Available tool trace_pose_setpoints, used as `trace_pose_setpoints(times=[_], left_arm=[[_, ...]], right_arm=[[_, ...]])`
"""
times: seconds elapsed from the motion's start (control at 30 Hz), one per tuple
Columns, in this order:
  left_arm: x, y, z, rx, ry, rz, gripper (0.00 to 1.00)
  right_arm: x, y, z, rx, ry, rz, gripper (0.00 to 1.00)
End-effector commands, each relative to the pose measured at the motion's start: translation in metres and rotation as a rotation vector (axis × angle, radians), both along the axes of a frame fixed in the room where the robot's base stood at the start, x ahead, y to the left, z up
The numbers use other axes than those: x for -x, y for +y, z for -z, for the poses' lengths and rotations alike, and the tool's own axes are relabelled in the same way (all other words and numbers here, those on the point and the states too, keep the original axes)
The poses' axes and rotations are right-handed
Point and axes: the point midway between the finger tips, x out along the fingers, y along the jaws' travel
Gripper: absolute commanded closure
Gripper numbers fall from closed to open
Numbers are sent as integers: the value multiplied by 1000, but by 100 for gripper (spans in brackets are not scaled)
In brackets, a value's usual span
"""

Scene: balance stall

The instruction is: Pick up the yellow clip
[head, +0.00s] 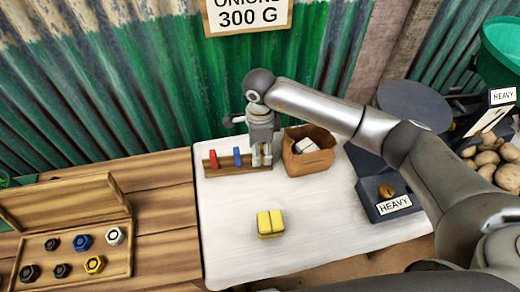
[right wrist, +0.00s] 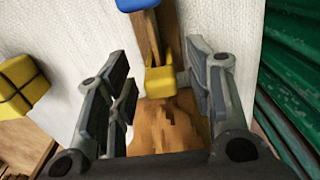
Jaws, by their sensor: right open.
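The yellow clip (right wrist: 160,79) sits on the wooden rack (right wrist: 153,40) and shows between my right gripper's fingers in the right wrist view. My right gripper (right wrist: 160,72) is open, with a finger on each side of the clip and visible gaps. In the head view the right gripper (head: 262,154) is at the right end of the rack (head: 238,169) and mostly covers the clip. A blue clip (head: 237,157) and a red clip (head: 213,160) stand to its left on the rack. My left gripper is not in view.
A brown paper bag (head: 300,165) stands close right of the rack. A yellow block (head: 264,226) lies on the white tabletop (head: 225,245). A scale with a HEAVY label (head: 393,204) is at right. A wooden box (head: 20,225) of nuts is at left.

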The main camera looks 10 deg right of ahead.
Motion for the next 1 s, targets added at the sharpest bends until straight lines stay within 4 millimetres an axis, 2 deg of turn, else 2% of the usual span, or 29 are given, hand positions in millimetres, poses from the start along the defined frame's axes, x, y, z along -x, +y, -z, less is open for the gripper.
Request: trace_pose_setpoints(times=[0.13, 0.4, 0.7, 1.0], left_arm=[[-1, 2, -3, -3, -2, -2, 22], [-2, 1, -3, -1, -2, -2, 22], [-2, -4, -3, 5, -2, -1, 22], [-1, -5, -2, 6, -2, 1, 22]], right_arm=[[0, 0, 16, -1, 0, 1, 52], [-1, 0, 19, -2, -2, 0, 52], [-1, 0, 19, -1, -2, 0, 88], [-1, 0, 18, -1, -2, 0, 88]])
